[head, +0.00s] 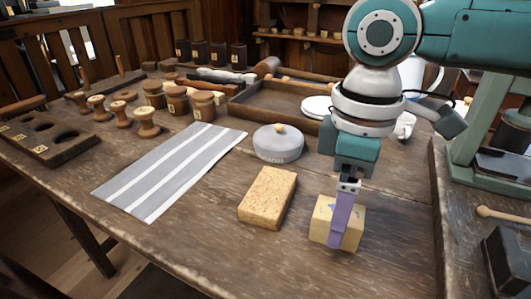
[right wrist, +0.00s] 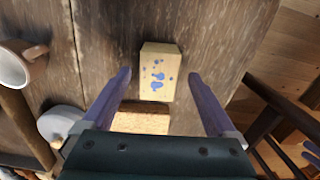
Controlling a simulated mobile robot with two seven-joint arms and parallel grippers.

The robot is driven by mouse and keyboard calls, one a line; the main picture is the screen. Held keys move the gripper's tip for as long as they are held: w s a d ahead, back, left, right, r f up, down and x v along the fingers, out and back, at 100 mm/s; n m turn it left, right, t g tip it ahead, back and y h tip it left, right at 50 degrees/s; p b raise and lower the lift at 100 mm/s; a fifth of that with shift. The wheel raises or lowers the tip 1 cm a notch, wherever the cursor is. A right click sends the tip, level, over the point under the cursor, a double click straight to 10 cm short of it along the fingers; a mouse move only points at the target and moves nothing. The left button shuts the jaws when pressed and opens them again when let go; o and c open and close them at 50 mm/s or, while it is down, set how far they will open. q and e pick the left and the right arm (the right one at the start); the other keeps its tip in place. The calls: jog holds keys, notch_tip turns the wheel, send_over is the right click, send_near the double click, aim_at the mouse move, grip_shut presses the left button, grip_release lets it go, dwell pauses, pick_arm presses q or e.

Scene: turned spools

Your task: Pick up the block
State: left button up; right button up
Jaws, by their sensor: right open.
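The block (head: 319,230) is pale yellow with blue spots on top and stands on the wooden table near its front right. In the right wrist view the block (right wrist: 158,84) lies in line with the gap between my fingers, clear on both sides. My right gripper (head: 342,238) is open, pointing down at the block. In the head view one purple finger crosses in front of the block and hides part of it; the other finger is hidden. In the right wrist view both fingers of the gripper (right wrist: 159,73) show, with nothing held.
A speckled tan cork-like block (head: 266,198) lies close left of the block. A grey lidded pot (head: 279,146) stands behind it. A striped grey cloth (head: 170,172) and several wooden spools (head: 146,124) are further left. The table's front strip is clear.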

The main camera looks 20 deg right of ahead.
jog(key=shift+f, duration=0.6)
jog(key=shift+r, duration=0.1)
grip_shut()
